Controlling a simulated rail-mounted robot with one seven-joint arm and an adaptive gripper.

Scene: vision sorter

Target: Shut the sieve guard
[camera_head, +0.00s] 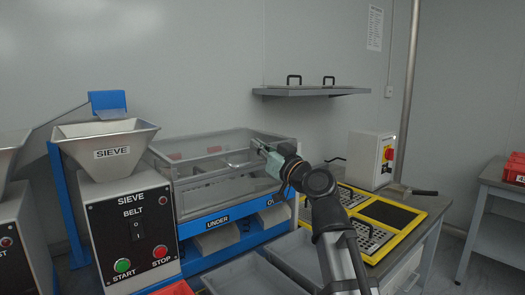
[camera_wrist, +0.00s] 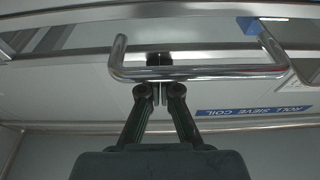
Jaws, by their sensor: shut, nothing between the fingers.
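The sieve guard (camera_head: 190,147) is a clear-walled cover with a grey frame on the blue sieve machine, left of centre in the head view. I cannot tell how far open it stands. A chrome bar handle (camera_wrist: 220,72) crosses the upper middle of the wrist view. My gripper (camera_head: 260,147) is at the right end of the guard in the head view and partly hides that part. In the wrist view, my gripper (camera_wrist: 158,92) is shut and empty, its fingertips at the middle of the bar. I cannot tell whether they touch it.
The sieve control panel (camera_head: 133,232) and metal hopper (camera_head: 103,142) stand at left. Grey bins (camera_head: 245,278) lie in front. A yellow-edged tray (camera_head: 392,215) and a switch box (camera_head: 371,160) are on the right bench. A wall shelf (camera_head: 310,91) hangs behind.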

